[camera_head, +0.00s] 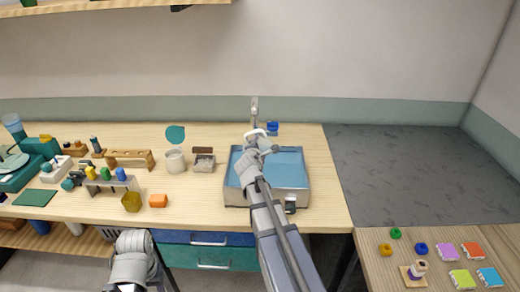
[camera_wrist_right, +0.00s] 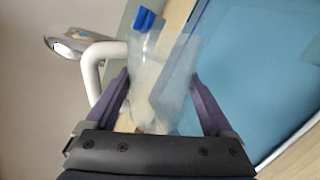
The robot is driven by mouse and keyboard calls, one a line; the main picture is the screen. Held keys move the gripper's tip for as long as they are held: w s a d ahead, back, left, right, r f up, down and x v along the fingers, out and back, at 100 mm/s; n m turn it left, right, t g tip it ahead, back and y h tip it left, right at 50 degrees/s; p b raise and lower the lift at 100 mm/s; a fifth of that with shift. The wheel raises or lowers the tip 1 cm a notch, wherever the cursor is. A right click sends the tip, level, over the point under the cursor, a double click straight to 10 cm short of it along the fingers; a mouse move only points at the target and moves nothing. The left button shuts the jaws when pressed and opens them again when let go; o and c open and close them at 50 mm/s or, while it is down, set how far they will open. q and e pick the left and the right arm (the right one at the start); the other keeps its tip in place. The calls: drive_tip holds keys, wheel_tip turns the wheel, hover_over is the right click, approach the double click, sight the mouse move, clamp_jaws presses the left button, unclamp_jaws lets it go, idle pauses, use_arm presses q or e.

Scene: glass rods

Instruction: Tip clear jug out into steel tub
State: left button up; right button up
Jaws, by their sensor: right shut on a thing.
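The clear jug (camera_wrist_right: 165,75) is see-through and sits between the fingers of my right gripper (camera_wrist_right: 158,95) in the right wrist view. My right gripper (camera_head: 262,146) is shut on it. A white curved bar (camera_wrist_right: 97,65) shows beside the jug; I cannot tell whether it is the jug's handle. In the head view the jug is small and partly hidden by my gripper, over the back left part of the steel tub (camera_head: 236,198). The tub is rectangular with a blue inside, partly covered by my right arm. I cannot tell whether the jug holds anything.
A tap (camera_head: 255,106) stands behind the tub, with a blue object (camera_head: 272,128) beside it. A whitish beaker (camera_head: 175,161) and a small grey-brown block (camera_head: 203,162) stand left of the tub. A wooden rack (camera_head: 130,158) is further left. The dark grey surface (camera_head: 400,170) at right is clear.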

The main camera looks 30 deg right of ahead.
drive_tip(key=shift+w+a+f+n+h+b, duration=0.15)
drive_tip(key=shift+f+n+h+b, duration=0.15)
drive_tip(key=shift+f+n+b, duration=0.15)
drive_tip(key=shift+w+a+f+n+h+b, duration=0.15)
drive_tip(key=shift+f+n+h+b, duration=0.15)
drive_tip(key=shift+n+b, duration=0.15)
drive_tip(key=shift+a+r+n+g+h+b, duration=0.2)
drive_tip(key=shift+n+g+h+b, duration=0.15)
drive_tip(key=shift+n+h, duration=0.25)
use_arm(q)
drive_tip(key=f, duration=0.3)
drive_tip(key=shift+w+a+f, duration=0.15)
drive_tip(key=shift+a+f, duration=0.05)
drive_tip(key=shift+a, duration=0.15)
